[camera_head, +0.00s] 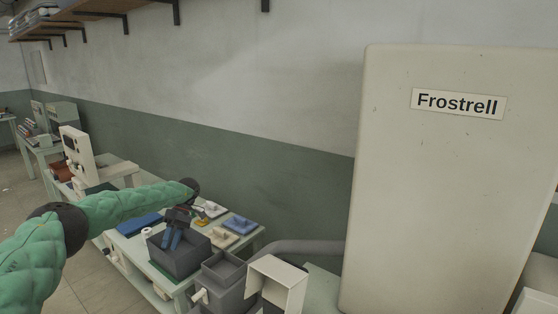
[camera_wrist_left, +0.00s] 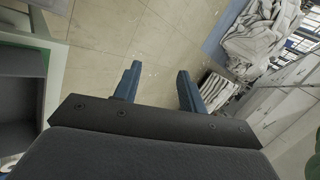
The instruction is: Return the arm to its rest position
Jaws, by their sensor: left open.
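My left arm (camera_head: 125,207), in a green quilted cover with dark joints, reaches in from the left in the head view. Its gripper (camera_head: 172,240) has blue fingers and points down, appearing over a dark grey open box (camera_head: 180,262) on the table. In the left wrist view the two blue fingers of the gripper (camera_wrist_left: 160,88) stand apart with nothing between them. Tiled floor shows beyond the fingertips. My right gripper is in neither view.
A pale table (camera_head: 252,236) carries blue and beige trays and a white machine (camera_head: 76,152). A tall cream cabinet (camera_head: 430,190) labelled Frostrell stands at right. A smaller grey bin (camera_head: 222,268) is near the box. White folded heaps (camera_wrist_left: 262,35) and open floor (camera_wrist_left: 110,30) show in the wrist view.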

